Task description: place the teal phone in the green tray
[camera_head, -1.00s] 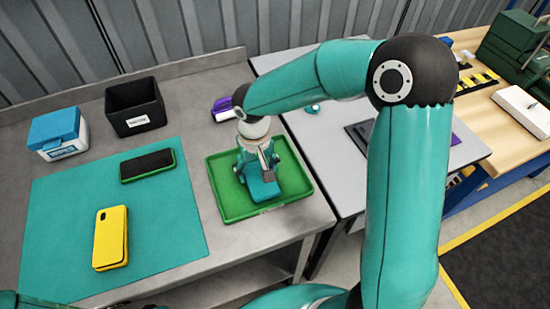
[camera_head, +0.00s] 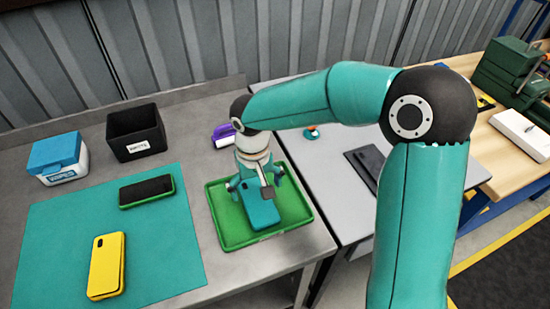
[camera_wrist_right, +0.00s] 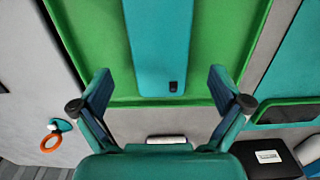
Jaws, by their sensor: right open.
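The teal phone (camera_head: 262,211) lies in the green tray (camera_head: 232,243), its long side running away from me. In the right wrist view the phone (camera_wrist_right: 158,45) lies over the green floor of the tray (camera_wrist_right: 222,45), with its camera end near the tray's rim. My right gripper (camera_head: 259,186) is over the phone's far part in the head view. In the wrist view its fingers (camera_wrist_right: 164,90) are spread wide, one on each side of the phone and apart from it. My left gripper is in neither view now.
A teal mat (camera_head: 55,240) left of the tray holds a yellow phone (camera_head: 106,266) and a dark-screened, green-cased phone (camera_head: 147,190). A black bin (camera_head: 136,131) and a blue-lidded box (camera_head: 57,157) stand behind it. A purple object (camera_head: 222,132) lies behind the tray.

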